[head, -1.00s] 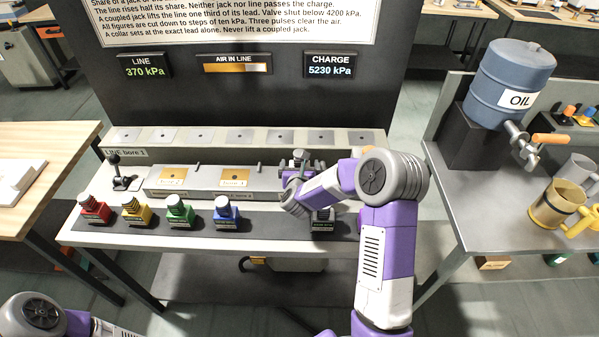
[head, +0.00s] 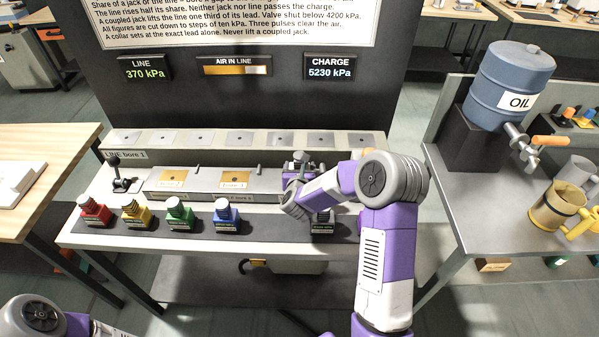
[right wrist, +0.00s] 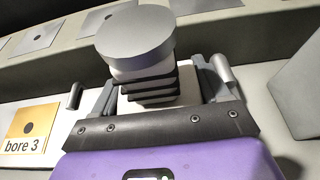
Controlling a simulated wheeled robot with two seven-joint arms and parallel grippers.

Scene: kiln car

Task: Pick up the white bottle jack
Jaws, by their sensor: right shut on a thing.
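The white jack (right wrist: 150,75) shows in the right wrist view as a pale body with dark rings under a wide grey round cap. My right gripper (right wrist: 160,105) is shut on it, with a finger on each side. The jack looks upright; its lower part is hidden behind the gripper. In the head view my right gripper (head: 297,180) is at the right end of the bore block, to the right of bore 3, largely covered by my wrist. I cannot tell whether the jack touches the surface below. My left gripper is not in view; only its arm shows at bottom left.
Red (head: 94,212), yellow (head: 136,211), green (head: 179,213) and blue (head: 226,215) jacks stand along the bench front. A dark labelled piece (head: 322,226) is partly behind my right arm. A lever (head: 117,172) stands at left.

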